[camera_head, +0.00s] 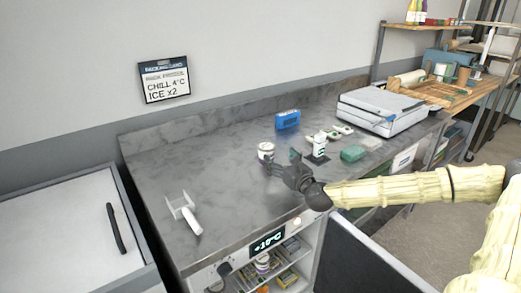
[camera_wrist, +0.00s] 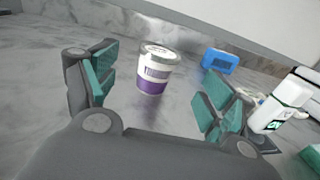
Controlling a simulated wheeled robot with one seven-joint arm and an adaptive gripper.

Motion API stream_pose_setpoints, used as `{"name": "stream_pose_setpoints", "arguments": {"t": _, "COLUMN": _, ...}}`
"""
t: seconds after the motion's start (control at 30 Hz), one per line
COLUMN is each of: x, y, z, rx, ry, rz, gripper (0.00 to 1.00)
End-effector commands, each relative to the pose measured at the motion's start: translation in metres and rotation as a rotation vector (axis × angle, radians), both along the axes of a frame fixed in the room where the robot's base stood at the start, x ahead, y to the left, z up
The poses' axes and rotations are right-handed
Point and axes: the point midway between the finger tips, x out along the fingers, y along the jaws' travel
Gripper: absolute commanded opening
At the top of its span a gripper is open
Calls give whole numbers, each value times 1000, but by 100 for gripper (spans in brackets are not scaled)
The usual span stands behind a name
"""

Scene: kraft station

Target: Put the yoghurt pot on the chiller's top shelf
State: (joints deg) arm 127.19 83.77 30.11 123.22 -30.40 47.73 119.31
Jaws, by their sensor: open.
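The yoghurt pot (camera_head: 265,152) stands upright on the grey counter, white with a purple band. In the wrist view the pot (camera_wrist: 155,70) stands ahead of the jaws, in the gap between the fingers as seen. My gripper (camera_head: 285,164) is low over the counter, just right of the pot; its green-padded fingers (camera_wrist: 155,95) are spread wide and hold nothing. The chiller (camera_head: 268,262) is under the counter front, with a display reading about +10°C. Its door (camera_head: 365,262) stands open to the right. Several items sit on its shelves; the upper shelf is partly hidden.
A white bottle (camera_head: 320,145) on a dark pad and a green block (camera_head: 353,153) stand right of my gripper. A blue box (camera_head: 287,120) is behind. A white-handled tool (camera_head: 185,213) lies at left. The counter's left part is mostly clear.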

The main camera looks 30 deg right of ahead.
Motion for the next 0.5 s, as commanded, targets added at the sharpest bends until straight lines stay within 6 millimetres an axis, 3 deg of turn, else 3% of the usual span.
{"name": "stream_pose_setpoints", "arguments": {"t": 0.5, "x": 48, "y": -4, "z": -1, "rx": -4, "ry": 3, "rz": 1, "gripper": 83}}
